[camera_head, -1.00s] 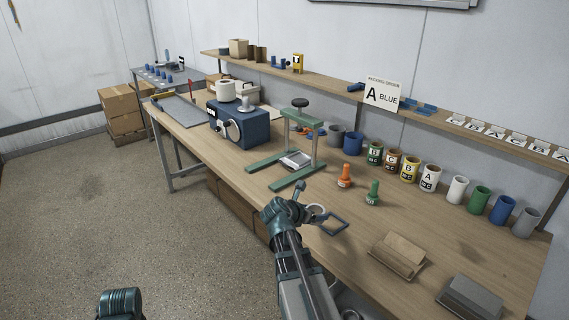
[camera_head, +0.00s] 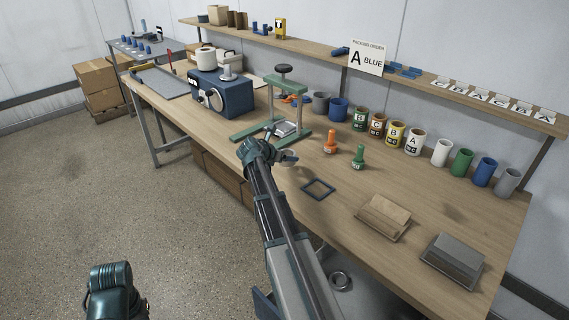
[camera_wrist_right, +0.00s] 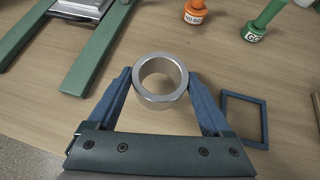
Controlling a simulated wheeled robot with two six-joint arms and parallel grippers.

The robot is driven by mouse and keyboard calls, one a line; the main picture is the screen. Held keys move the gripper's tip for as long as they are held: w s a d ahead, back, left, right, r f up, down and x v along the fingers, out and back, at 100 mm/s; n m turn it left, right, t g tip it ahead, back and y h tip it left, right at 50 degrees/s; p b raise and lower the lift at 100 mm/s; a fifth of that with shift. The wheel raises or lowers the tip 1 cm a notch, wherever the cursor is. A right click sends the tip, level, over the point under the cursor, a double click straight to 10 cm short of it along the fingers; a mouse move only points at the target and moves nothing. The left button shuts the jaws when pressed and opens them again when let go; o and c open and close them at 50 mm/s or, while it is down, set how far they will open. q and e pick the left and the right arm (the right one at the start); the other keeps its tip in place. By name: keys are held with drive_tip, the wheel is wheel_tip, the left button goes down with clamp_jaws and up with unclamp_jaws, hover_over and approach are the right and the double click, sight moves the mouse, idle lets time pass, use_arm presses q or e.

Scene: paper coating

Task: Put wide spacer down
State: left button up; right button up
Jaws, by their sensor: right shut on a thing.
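The wide spacer, a silver metal ring (camera_wrist_right: 160,102), sits between the two blue fingertips of my right gripper (camera_wrist_right: 158,82) in the right wrist view. The fingers are shut on its outer sides, and its open bore faces the camera. In the head view my right gripper (camera_head: 276,157) holds the spacer (camera_head: 289,158) over the front of the wooden bench (camera_head: 340,205), in front of the green press stand (camera_head: 305,140). Whether the ring touches the bench I cannot tell. My left gripper is not in view.
A dark square frame (camera_wrist_right: 246,119) lies on the bench right of the ring. Orange (camera_head: 331,143) and green (camera_head: 358,157) plug gauges stand behind it. Brown (camera_head: 383,218) and grey (camera_head: 453,261) stands are farther right. Bench around the square frame is clear.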

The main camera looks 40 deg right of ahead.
sight(285, 171)
drive_tip(key=f+b, duration=0.3)
drive_tip(key=f, duration=0.1)
drive_tip(key=shift+w+d+b, duration=0.1)
drive_tip(key=shift+w+b, duration=0.2)
drive_tip(key=shift+b, duration=0.1)
drive_tip(key=shift+r, duration=0.25)
drive_tip(key=shift+f, duration=0.15)
drive_tip(key=o, duration=1.2)
